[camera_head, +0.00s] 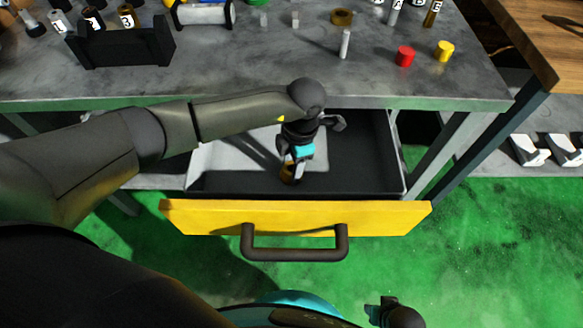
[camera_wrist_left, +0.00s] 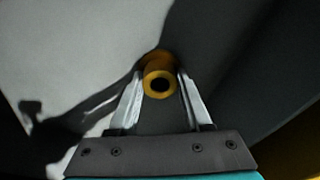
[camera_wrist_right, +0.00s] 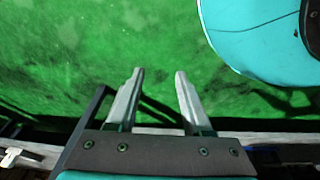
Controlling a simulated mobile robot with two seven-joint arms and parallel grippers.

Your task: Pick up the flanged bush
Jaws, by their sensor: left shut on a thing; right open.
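The flanged bush (camera_head: 287,173) is a small brass-coloured part low in the open drawer (camera_head: 240,184). In the left wrist view the bush (camera_wrist_left: 158,80) shows a round body with a dark bore and a wider flange behind it. My left gripper (camera_head: 295,170) reaches down into the drawer, and its fingers (camera_wrist_left: 160,85) are shut on the bush, one on each side. The fingers partly hide the bush in the head view. My right gripper (camera_wrist_right: 158,75) is open and empty above the green floor.
The drawer's yellow front (camera_head: 200,217) with its dark handle (camera_head: 293,255) faces me. The grey bench top (camera_head: 250,75) above holds a red cap (camera_head: 405,56), a yellow cap (camera_head: 444,51), a black rack (camera_head: 120,46) and a brass ring (camera_head: 342,17).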

